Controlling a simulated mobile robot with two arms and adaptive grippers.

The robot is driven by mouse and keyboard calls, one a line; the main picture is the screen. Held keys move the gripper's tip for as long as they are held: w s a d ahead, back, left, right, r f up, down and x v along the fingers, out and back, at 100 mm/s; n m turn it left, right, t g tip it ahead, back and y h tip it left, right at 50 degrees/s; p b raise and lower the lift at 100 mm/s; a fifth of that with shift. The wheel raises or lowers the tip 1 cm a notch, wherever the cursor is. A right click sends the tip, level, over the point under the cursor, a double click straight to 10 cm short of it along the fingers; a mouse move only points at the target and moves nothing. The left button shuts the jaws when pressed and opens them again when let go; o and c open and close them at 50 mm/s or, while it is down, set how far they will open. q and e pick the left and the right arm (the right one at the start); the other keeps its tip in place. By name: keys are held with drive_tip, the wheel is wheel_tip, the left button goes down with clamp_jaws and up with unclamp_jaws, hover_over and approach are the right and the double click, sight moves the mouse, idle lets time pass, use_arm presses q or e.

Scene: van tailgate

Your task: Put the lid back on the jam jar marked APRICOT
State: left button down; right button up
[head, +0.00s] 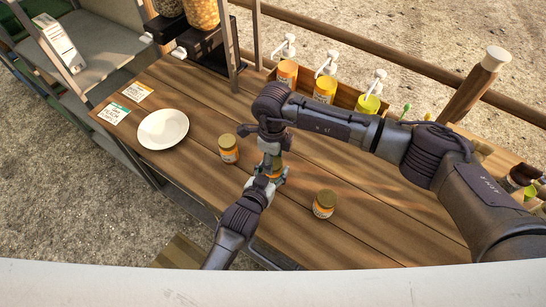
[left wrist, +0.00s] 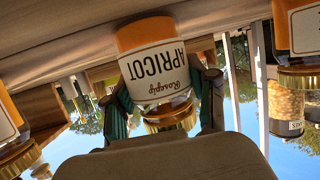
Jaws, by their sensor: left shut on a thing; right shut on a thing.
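The jar marked APRICOT (left wrist: 155,62) fills the middle of the left wrist view, which shows it upside down. My left gripper (head: 270,178) is shut around its side, with a finger on each side in the left wrist view. A gold lid (left wrist: 168,117) shows at the jar's mouth; I cannot tell whether it is fully seated. My right gripper (head: 271,147) points down directly above the jar, shut on what seems to be this lid; its fingertips are partly hidden. In the head view the jar (head: 276,170) is mostly covered by my grippers.
Two other lidded orange jars stand on the wooden counter: one left (head: 229,150), one right (head: 324,205). A white plate (head: 163,129) and two cards (head: 137,92) (head: 114,114) lie at the left. Pump bottles (head: 325,90) stand in a rack behind my right arm.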

drive_tip(key=m, duration=1.2)
drive_tip(key=shift+m, duration=0.4)
drive_tip(key=m, duration=2)
drive_tip(key=shift+m, duration=0.3)
drive_tip(key=m, duration=0.2)
drive_tip(key=shift+s+a+m, duration=0.1)
drive_tip(key=shift+a+m, duration=0.2)
drive_tip(key=shift+a, duration=0.05)
drive_tip(key=shift+a+m, duration=0.1)
drive_tip(key=shift+m, duration=0.6)
drive_tip(key=shift+d+m, duration=0.2)
drive_tip(key=shift+m, duration=0.5)
drive_tip(key=shift+d, duration=0.2)
